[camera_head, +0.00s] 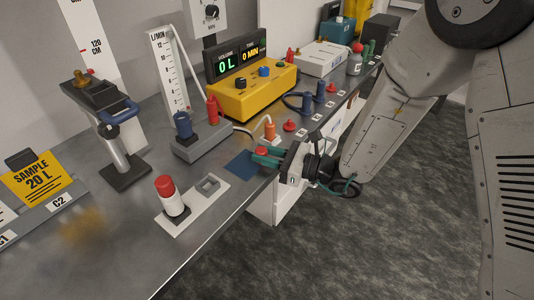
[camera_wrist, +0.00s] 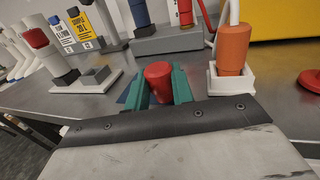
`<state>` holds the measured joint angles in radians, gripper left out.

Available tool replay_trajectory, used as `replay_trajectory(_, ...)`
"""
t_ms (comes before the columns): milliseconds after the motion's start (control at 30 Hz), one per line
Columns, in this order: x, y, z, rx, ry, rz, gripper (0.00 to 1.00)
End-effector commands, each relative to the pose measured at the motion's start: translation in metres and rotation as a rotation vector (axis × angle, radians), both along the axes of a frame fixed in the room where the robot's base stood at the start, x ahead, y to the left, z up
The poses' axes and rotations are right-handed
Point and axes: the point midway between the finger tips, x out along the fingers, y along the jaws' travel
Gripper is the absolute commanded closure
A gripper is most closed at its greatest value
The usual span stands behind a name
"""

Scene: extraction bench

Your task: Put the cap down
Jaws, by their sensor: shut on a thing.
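My gripper (camera_head: 266,156), with green fingers, is at the bench's front edge. It is shut on a red cap (camera_head: 261,151), which sits between the two fingers in the wrist view (camera_wrist: 160,80). The cap's lower part is hidden by my gripper. A flat blue square (camera_head: 240,165) lies on the bench just left of the fingers. Whether the cap touches the bench is hard to tell.
A white base (camera_head: 186,224) with a red-topped cylinder (camera_head: 165,187) and a square socket (camera_head: 208,185) stands to the left. An orange plug (camera_head: 269,130) in a white holder (camera_wrist: 231,83) is close by. Another red cap (camera_head: 289,125) stands beyond.

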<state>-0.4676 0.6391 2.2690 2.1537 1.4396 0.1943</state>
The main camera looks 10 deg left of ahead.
Motion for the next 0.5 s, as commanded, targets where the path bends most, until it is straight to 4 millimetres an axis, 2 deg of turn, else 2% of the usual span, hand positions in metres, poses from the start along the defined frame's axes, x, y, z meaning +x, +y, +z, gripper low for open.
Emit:
replay_trajectory(33, 0.0003, -0.0004, -0.0008, 0.0, 0.0, -0.001, 0.71)
replay_trajectory(100, 0.0006, -0.0009, -0.0006, 0.0, 0.0, -0.001, 0.54)
replay_trajectory(433, 0.001, -0.0017, 0.0022, 0.0, -0.001, -0.003, 0.54)
replay_trajectory(500, 0.0006, -0.0079, 0.0019, -0.001, 0.001, -0.004, 0.54)
